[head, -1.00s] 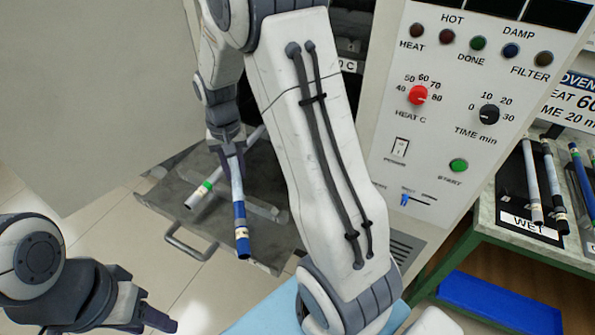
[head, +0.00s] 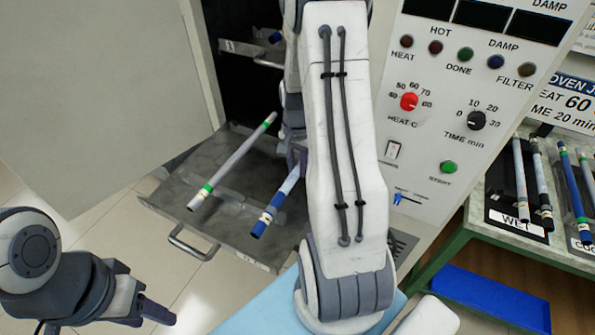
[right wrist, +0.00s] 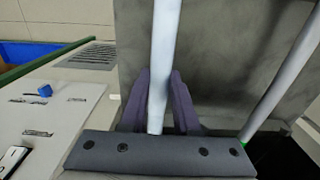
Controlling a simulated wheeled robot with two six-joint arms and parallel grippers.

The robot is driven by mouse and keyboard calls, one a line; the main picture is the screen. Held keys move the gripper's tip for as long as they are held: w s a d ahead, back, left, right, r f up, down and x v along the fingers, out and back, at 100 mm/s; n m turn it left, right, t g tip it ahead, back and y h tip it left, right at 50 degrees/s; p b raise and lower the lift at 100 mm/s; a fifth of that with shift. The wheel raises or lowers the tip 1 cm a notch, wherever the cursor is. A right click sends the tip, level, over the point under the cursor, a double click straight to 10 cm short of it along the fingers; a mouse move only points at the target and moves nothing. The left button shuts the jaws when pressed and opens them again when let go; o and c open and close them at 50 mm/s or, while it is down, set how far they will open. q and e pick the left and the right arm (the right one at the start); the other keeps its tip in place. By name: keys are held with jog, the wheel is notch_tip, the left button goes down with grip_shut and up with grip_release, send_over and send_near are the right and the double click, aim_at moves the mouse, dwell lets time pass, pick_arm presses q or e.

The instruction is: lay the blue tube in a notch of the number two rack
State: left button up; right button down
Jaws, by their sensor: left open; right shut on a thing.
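The blue tube (head: 270,213), grey with a blue end, hangs tilted over the pulled-out oven rack. My right gripper (head: 291,155) is shut on it, partly hidden behind my right arm; the right wrist view shows its fingers (right wrist: 160,105) around the grey tube (right wrist: 165,50). I cannot tell whether the tube touches the rack (head: 165,195). No rack number is readable. A green-banded tube (head: 232,163) lies across this rack, left of the held one, and also shows in the right wrist view (right wrist: 287,80). My left gripper (head: 115,318) is open and empty at lower left, away from the rack.
The open oven door (head: 100,90) stands left. Inside the dark oven, another blue-ended tube (head: 275,37) shows. The control panel (head: 440,120) is right of my right arm. A green-framed bench (head: 470,240) holds several tubes, with a "WET" label (head: 515,222).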

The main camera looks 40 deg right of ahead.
jog(key=shift+f, duration=1.2)
jog(key=shift+f, duration=0.1)
jog(key=c, duration=0.6)
grip_release()
jog(key=shift+f, duration=0.1)
jog(key=shift+c, duration=0.2)
